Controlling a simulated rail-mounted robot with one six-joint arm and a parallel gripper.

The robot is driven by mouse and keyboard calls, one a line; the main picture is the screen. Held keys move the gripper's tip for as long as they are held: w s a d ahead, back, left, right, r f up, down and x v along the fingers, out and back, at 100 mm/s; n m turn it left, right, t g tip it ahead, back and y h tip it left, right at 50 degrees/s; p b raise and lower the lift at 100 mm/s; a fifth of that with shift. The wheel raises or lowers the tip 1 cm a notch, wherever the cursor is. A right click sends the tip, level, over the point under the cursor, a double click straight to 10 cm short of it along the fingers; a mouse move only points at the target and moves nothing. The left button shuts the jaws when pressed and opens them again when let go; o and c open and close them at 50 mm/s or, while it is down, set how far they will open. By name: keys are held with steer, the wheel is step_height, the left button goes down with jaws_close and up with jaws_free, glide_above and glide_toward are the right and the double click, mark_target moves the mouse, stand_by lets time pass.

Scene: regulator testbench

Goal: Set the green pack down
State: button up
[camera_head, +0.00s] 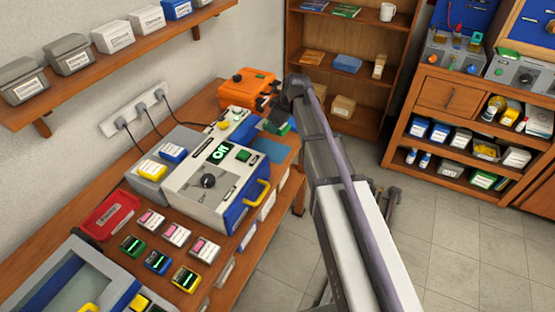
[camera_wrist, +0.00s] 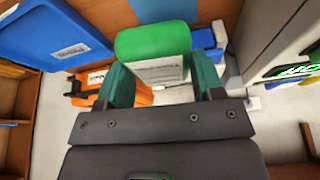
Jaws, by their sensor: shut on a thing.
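The green pack (camera_wrist: 158,45) has a pale label and sits between the two teal fingers of my gripper (camera_wrist: 163,78) in the wrist view. The fingers press on its sides, and it is held in front of the camera. In the head view my gripper (camera_head: 276,115) is over the far end of the workbench, beyond the white tester, and is small and partly hidden by my arm. Whether the pack touches a surface below cannot be told.
The white tester (camera_head: 190,190) with a lit green display stands on the bench (camera_head: 65,252). An orange case (camera_head: 248,88) is behind my gripper.

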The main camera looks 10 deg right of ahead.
mark_target(287, 129)
steer(key=shift+a+f+n, duration=0.15)
steer(key=shift+a+n, duration=0.05)
steer(key=shift+n, duration=0.5)
steer(key=shift+f, duration=0.2)
step_height(287, 129, down, 10)
steer(key=b, duration=1)
steer(key=shift+b, duration=0.3)
steer(key=shift+r, duration=0.2)
steer(key=shift+f, duration=0.2)
steer(key=o, duration=0.9)
steer(key=shift+o, duration=0.2)
steer(key=shift+r+p, duration=0.6)
steer(key=shift+p, duration=0.05)
steer(key=p+v, duration=1)
steer(key=v, duration=0.1)
steer(key=shift+d+r+p, duration=0.2)
steer(key=shift+d+p, duration=0.1)
steer(key=shift+s+f, duration=0.1)
steer(key=s+a+f+m+g+h, duration=0.1)
steer(key=s+a+m+g+h, duration=0.2)
steer(key=s+m, duration=0.7)
steer(key=s, duration=1.4)
steer(key=shift+a+f, duration=0.2)
steer(key=shift+a, duration=0.05)
